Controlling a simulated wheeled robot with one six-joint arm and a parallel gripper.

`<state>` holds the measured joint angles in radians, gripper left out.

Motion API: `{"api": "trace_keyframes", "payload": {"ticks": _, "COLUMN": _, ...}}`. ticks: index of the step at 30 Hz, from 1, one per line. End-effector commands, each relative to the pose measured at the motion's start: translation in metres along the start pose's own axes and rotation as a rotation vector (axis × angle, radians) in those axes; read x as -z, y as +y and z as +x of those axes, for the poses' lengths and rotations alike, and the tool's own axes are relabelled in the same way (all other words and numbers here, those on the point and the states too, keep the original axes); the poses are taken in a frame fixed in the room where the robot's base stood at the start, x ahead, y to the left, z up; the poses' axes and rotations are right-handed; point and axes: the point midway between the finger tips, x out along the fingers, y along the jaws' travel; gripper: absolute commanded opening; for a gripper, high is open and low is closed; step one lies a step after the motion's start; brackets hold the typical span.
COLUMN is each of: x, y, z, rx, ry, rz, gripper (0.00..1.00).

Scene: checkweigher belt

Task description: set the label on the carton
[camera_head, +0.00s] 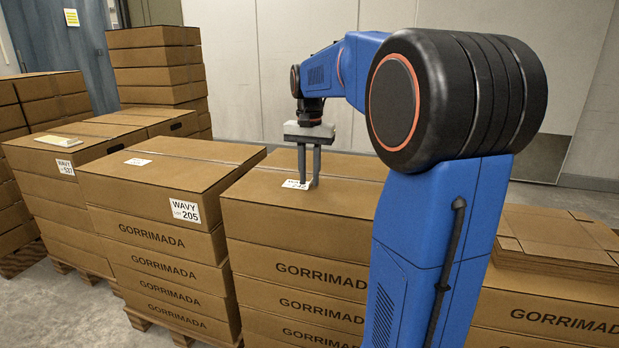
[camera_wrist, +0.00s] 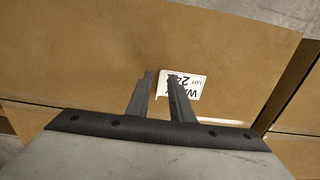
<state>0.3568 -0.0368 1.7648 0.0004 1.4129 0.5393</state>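A white label (camera_head: 296,184) printed "WAVY" and a number that looks like 242 lies on the top of a brown carton (camera_head: 330,203), near its far left part. It looks flat on the cardboard. My gripper (camera_head: 311,184) points down at the label, its fingers apart with a narrow gap. In the wrist view the label (camera_wrist: 186,84) shows mostly to the right of the right finger, which covers part of it. My gripper (camera_wrist: 159,74) has no thing visibly clamped between its fingertips. Whether the fingertips touch the carton top (camera_wrist: 80,50) is unclear.
Stacked cartons with a labelled front, "WAVY LOT 205" (camera_head: 185,210), stand just left. Another stack further left bears a label (camera_head: 65,167) and a pale pad (camera_head: 58,141). Flattened cartons (camera_head: 556,239) lie at right. A tall stack (camera_head: 157,65) stands behind.

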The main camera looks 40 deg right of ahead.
Motion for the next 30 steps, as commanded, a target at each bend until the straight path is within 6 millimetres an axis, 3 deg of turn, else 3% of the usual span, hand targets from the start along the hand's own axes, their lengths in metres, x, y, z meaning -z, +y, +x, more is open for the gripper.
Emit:
{"api": "trace_keyframes", "payload": {"ticks": 12, "x": 0.001, "y": 0.0, "z": -0.074, "rx": 0.001, "ry": 0.002, "rz": 0.0, "gripper": 0.2}}
{"api": "trace_keyframes", "payload": {"ticks": 18, "x": 0.0, "y": 0.0, "z": -0.102, "rx": 0.0, "ry": 0.0, "rz": 0.0, "gripper": 0.2}}
{"api": "trace_keyframes", "payload": {"ticks": 30, "x": -0.003, "y": 0.0, "z": -0.115, "rx": 0.001, "ry": 0.001, "rz": -0.005, "gripper": 0.2}}
